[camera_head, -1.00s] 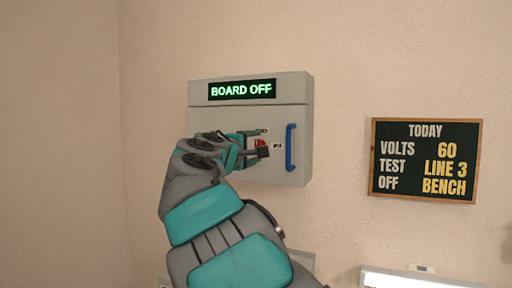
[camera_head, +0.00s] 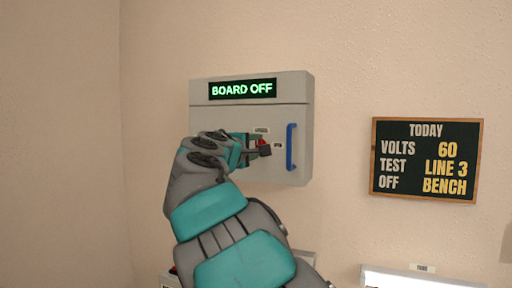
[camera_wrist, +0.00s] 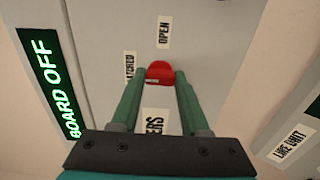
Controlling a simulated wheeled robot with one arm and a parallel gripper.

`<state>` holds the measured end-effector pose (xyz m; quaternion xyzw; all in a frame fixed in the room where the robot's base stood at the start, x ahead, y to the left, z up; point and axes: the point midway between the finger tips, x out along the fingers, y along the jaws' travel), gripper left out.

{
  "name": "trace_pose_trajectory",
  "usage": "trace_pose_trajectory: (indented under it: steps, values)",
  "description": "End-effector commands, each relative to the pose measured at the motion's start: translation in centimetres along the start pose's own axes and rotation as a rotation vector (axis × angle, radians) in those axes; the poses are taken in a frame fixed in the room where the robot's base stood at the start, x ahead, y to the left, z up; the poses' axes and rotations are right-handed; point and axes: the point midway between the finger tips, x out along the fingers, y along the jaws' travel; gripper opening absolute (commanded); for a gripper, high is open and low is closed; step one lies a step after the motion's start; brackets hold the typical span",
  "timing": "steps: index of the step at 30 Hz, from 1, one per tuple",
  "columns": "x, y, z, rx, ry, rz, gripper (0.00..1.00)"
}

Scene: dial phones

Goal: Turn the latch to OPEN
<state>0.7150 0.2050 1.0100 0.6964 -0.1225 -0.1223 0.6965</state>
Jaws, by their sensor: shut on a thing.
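The red latch (camera_wrist: 160,72) is on the face of a grey wall box (camera_head: 225,165). My gripper (camera_wrist: 160,80) has its two green fingers on either side of the latch and is shut on it. In the wrist view the OPEN label (camera_wrist: 164,31) lies just above the latch. The LATCHED label (camera_wrist: 130,66) lies to its left, partly hidden by a finger. In the head view the latch (camera_head: 263,144) is mostly covered by my gripper. I cannot tell exactly which label the latch points at.
A blue handle (camera_head: 291,147) stands upright at the right of the box front, close to my gripper. The box display (camera_head: 242,89) reads BOARD OFF. A chalkboard (camera_head: 426,160) hangs to the right. More units (camera_head: 420,279) show at the bottom edge.

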Motion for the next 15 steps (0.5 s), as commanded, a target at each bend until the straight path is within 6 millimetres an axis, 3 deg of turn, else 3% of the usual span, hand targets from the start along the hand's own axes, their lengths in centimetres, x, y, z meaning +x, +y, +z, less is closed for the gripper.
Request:
trace_pose_trajectory:
  steps: [3,15]
  values:
    - [0.01,-0.05,0.00,0.000,0.000,-0.001,0.00]
    - [0.02,-0.16,0.05,0.051,-0.001,0.001,0.00]
